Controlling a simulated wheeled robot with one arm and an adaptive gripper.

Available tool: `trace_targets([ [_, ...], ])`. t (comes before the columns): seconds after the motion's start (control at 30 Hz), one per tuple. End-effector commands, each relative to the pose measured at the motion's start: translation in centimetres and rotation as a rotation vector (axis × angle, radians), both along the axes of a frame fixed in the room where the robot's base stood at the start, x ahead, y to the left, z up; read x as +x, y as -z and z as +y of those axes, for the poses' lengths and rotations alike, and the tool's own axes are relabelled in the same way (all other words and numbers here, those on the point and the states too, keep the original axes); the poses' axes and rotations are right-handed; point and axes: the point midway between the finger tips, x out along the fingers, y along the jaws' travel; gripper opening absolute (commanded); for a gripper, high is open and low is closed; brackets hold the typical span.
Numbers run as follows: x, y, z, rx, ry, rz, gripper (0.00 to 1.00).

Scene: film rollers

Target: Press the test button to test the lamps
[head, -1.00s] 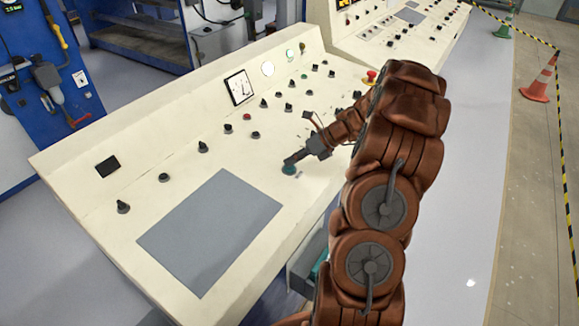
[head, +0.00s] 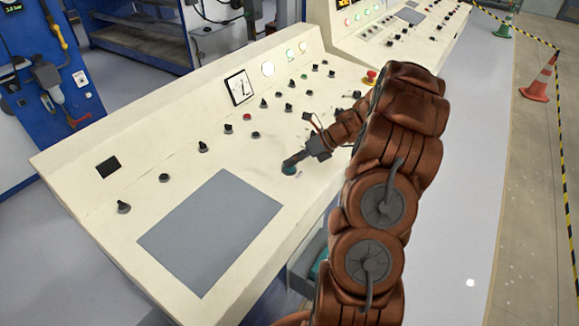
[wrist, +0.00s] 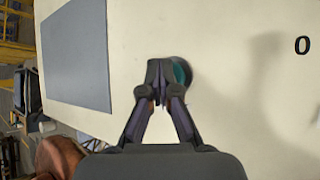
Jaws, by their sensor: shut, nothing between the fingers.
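The test button looks to be the round teal button (head: 289,169) on the sloping cream console (head: 110,225), right of the grey panel. My gripper (head: 297,160) is shut and empty, its fingertips at the button and seeming to touch it. In the wrist view the closed fingertips (wrist: 162,68) cover part of the teal button (wrist: 184,74), whose right side shows beside them. How far the button is pushed in cannot be seen. The round lamps (head: 268,69) on the console's upright face look lit, and red and green lamps (head: 348,20) glow on the farther console.
Several black knobs (head: 203,147) and a red button (head: 247,116) stand up from the console. A red emergency knob (head: 371,76) is near my arm. The flat grey panel (head: 210,232) is clear. An orange cone (head: 538,82) stands on the floor at right.

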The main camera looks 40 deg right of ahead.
Motion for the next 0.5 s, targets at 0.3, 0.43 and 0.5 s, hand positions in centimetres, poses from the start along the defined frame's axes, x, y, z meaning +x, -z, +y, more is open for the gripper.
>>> trace_targets([
  [0.3, -0.1, -1.6, 0.0, 0.000, -0.001, 0.001, 0.00],
  [0.43, -0.2, -1.7, 0.0, 0.000, -0.001, 0.001, 0.00],
  [0.5, -0.2, -1.6, 0.0, 0.000, -0.001, 0.001, 0.00],
])
